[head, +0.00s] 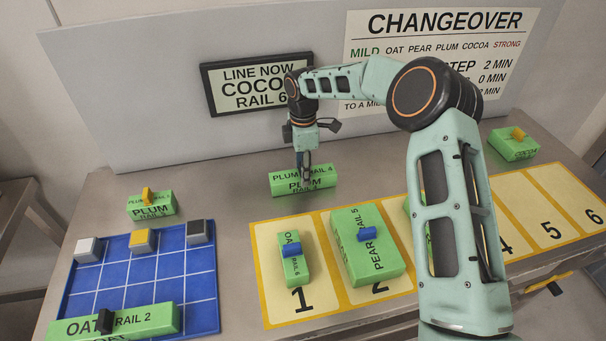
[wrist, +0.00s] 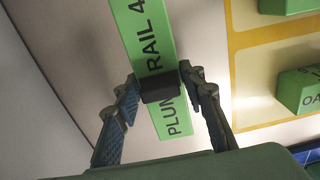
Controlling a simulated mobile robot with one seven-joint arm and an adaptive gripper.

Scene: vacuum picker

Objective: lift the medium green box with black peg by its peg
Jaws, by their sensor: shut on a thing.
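A green box labelled PLUM RAIL 4 (head: 284,185) is at the back middle of the table, and it also shows in the wrist view (wrist: 144,22). Its black peg (wrist: 160,90) stands on the box's top face, near the middle. My gripper (head: 306,170) is above this box, pointing down. In the wrist view its fingers lie on either side of the peg, shut on it. In the head view the fingers hide the peg. I cannot tell whether the box is touching the table. Another green box, OAT RAIL 2 (head: 150,319), also has a black peg and lies at the front left.
A blue grid mat (head: 172,291) holds grey, yellow and black blocks. Green boxes with blue pegs stand on numbered slots 1 (head: 289,262) and 2 (head: 352,258). A yellow-pegged PLUM box (head: 150,211) is left, a COCOA box (head: 514,148) back right. A wall panel (head: 150,120) stands behind.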

